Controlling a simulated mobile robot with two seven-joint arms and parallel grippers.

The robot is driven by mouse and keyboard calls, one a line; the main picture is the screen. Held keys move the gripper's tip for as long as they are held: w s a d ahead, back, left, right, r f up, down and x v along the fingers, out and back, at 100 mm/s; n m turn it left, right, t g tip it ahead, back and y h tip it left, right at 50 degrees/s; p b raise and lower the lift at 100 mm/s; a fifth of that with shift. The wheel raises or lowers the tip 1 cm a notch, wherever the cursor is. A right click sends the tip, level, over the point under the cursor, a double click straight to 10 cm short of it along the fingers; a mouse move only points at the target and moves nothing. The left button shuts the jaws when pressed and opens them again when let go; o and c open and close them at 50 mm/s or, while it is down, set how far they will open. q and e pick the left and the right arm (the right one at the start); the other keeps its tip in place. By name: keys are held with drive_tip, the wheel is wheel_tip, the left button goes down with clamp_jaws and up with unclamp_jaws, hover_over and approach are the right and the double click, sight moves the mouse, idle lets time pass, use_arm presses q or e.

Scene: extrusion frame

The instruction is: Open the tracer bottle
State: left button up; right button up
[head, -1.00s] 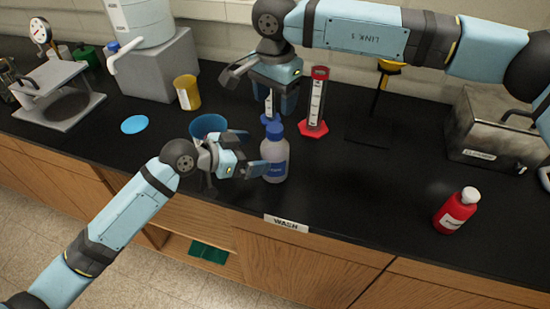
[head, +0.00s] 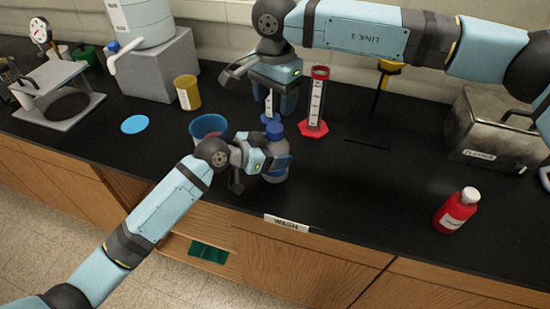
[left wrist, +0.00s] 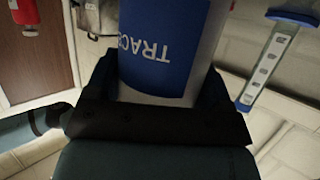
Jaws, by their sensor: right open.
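The tracer bottle (head: 275,178) stands upright near the front of the black bench, with its blue cap (head: 274,131) on. In the left wrist view its blue label (left wrist: 160,45) with the letters "TRAC" fills the middle. My left gripper (head: 260,170) is open around the bottle's body, one finger on each side, and hides much of it in the head view. Whether the fingers touch the bottle is unclear. My right gripper (head: 262,90) is open and empty, above and behind the bottle, near a blue-based cylinder.
The blue-based cylinder (head: 269,100) stands just behind the bottle. A red-based cylinder (head: 317,100) is to its right and a blue beaker (head: 208,125) to its left. A red bottle (head: 457,212) stands far right. The bench between is clear.

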sight(275, 127)
use_arm(q)
drive_tip(key=c, duration=0.9)
drive_tip(key=shift+o, duration=0.2)
use_arm(e)
drive_tip(key=m, duration=0.6)
drive_tip(key=shift+m, duration=0.3)
drive_tip(key=m, duration=0.4)
drive_tip(key=shift+m, duration=0.3)
drive_tip(key=m, duration=0.8)
drive_tip(key=shift+m, duration=0.3)
drive_tip(key=m, duration=0.6)
drive_tip(key=shift+m, duration=0.3)
drive_tip(key=m, duration=0.4)
drive_tip(key=shift+m, duration=0.3)
drive_tip(key=m, duration=0.9)
drive_tip(key=shift+f, duration=0.5)
wheel_tip(275, 127, down, 7)
